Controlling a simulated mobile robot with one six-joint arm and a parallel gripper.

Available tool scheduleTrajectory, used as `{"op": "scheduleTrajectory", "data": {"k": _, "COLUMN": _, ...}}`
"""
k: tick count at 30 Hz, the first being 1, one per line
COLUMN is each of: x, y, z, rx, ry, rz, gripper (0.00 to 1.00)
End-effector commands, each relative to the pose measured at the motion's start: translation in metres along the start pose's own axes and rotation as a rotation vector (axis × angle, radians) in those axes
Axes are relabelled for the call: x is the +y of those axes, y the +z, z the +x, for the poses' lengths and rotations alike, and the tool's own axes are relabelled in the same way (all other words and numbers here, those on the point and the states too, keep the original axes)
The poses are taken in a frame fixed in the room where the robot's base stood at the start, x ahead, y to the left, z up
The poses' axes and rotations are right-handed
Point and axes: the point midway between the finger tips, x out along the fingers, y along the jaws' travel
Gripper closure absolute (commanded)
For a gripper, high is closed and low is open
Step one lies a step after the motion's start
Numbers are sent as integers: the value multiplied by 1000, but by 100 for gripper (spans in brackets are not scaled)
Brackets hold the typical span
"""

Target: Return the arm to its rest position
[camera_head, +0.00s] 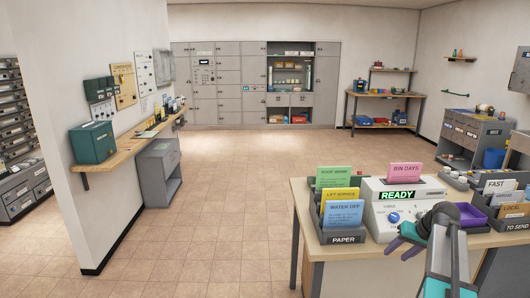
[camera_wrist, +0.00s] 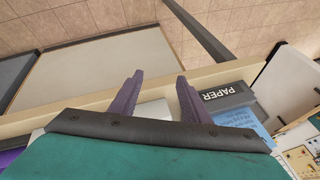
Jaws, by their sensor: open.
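My gripper (camera_head: 400,247) is at the lower right of the head view, at the front of the wooden counter (camera_head: 272,185), beside the grey machine with a lit READY display (camera_head: 398,195). In the wrist view my gripper's two purple fingers (camera_wrist: 159,76) stand apart with nothing between them. Beyond them are the counter edge, a pale panel and the tiled floor. My arm rises from the bottom right of the head view, bent, and hides part of the machine and counter.
The PAPER tray (camera_head: 343,236) holds green, yellow and blue cards, and also shows in the wrist view (camera_wrist: 226,97). A pink BIN DAYS card (camera_head: 406,173) stands in the machine. Right of my arm are a purple tray (camera_head: 469,214) and card trays (camera_head: 509,222). Open floor lies left.

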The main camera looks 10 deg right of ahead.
Motion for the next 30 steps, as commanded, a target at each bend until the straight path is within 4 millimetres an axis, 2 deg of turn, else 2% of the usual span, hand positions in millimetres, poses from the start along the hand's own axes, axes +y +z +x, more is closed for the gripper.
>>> {"op": "scheduleTrajectory", "data": {"k": 1, "x": -12, "y": 11, "z": 21, "rx": -31, "ry": -10, "rz": -12, "gripper": 57}}
{"op": "scheduleTrajectory", "data": {"k": 3, "x": -25, "y": 25, "z": 45, "rx": -67, "ry": -20, "rz": -25, "gripper": 57}}
{"op": "scheduleTrajectory", "data": {"k": 12, "x": -75, "y": 95, "z": 139, "rx": -220, "ry": -49, "rz": -80, "gripper": 57}}
{"op": "scheduleTrajectory", "data": {"k": 21, "x": -116, "y": 181, "z": 215, "rx": -372, "ry": -54, "rz": -132, "gripper": 57}}
{"op": "scheduleTrajectory", "data": {"k": 30, "x": -144, "y": 278, "z": 271, "rx": -519, "ry": -36, "rz": -184, "gripper": 57}}
